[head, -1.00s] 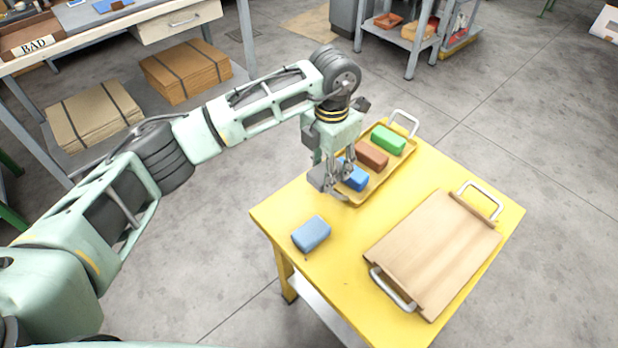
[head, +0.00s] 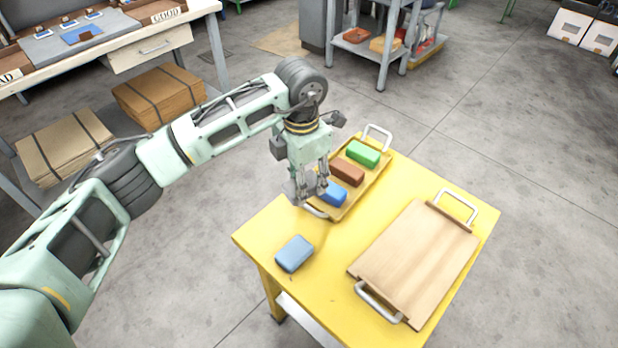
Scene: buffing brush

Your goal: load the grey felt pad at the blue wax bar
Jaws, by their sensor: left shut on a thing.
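My left gripper (head: 312,193) points down at the near left end of the yellow tray. It is shut on the grey felt pad (head: 297,189), a light grey piece mostly hidden by the fingers. The blue wax bar (head: 335,195) lies in the tray, just right of the fingers and partly covered by them. I cannot tell whether the pad touches the bar. My right gripper is not in view.
The yellow tray (head: 354,201) also holds a brown bar (head: 347,172) and a green bar (head: 363,154). A blue-grey block (head: 295,253) lies on the yellow table (head: 314,286) in front. A wooden board with metal handles (head: 415,262) takes up the right side.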

